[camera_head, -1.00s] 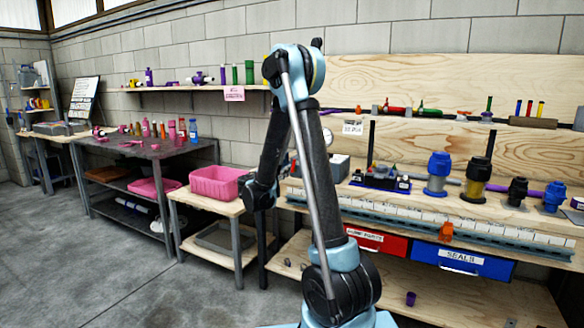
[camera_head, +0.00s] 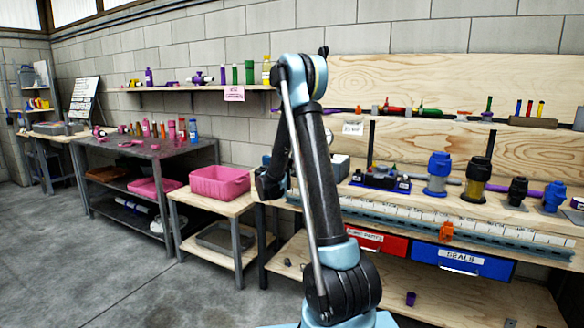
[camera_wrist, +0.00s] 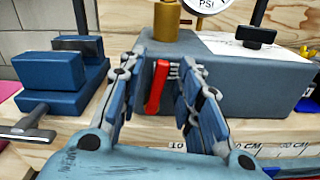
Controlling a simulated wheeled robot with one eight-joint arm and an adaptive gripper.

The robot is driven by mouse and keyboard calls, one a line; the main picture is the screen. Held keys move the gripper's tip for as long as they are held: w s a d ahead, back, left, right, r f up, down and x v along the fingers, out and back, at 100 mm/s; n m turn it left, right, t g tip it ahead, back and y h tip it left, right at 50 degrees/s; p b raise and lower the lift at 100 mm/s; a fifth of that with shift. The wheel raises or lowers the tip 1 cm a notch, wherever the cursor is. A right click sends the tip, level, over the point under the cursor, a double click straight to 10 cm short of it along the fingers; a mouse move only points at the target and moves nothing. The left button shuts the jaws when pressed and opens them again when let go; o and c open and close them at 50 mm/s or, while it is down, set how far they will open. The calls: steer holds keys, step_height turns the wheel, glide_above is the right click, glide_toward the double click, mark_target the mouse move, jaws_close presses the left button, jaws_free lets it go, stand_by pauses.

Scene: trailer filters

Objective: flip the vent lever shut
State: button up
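The red lever (camera_wrist: 157,88) shows in the wrist view on the front of a blue-grey block (camera_wrist: 225,85). It hangs nearly upright, its lower end slightly to the left. My gripper (camera_wrist: 158,76) is open, with one finger on each side of the lever and a visible gap to each. It does not hold the lever. A brass fitting (camera_wrist: 166,20) stands on the block above the lever. In the head view the lever and my fingertips are hidden behind my arm.
A pressure gauge (camera_wrist: 203,4) sits behind the block. A blue vise-like block (camera_wrist: 50,85) stands to the left, and a black-handled part (camera_wrist: 256,36) to the right. A ruler strip (camera_wrist: 285,150) runs along the bench front. A pink bin (camera_head: 219,182) stands left of my arm.

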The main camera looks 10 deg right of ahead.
jaws_close()
steer(key=shift+s+d+m, duration=0.1)
steer(key=shift+m, duration=0.2)
steer(key=shift+s+d+f+m, duration=0.45)
steer(key=shift+f+m, duration=0.3)
steer(key=shift+m, duration=1.8)
steer(key=shift+s+d+f+m, duration=0.3)
steer(key=shift+d+f+m, duration=0.35)
steer(key=shift+m, duration=1.95)
steer(key=shift+s+d+f+m, duration=0.4)
steer(key=shift+f+m, duration=0.5)
steer(key=shift+m, duration=1.65)
jaws_free()
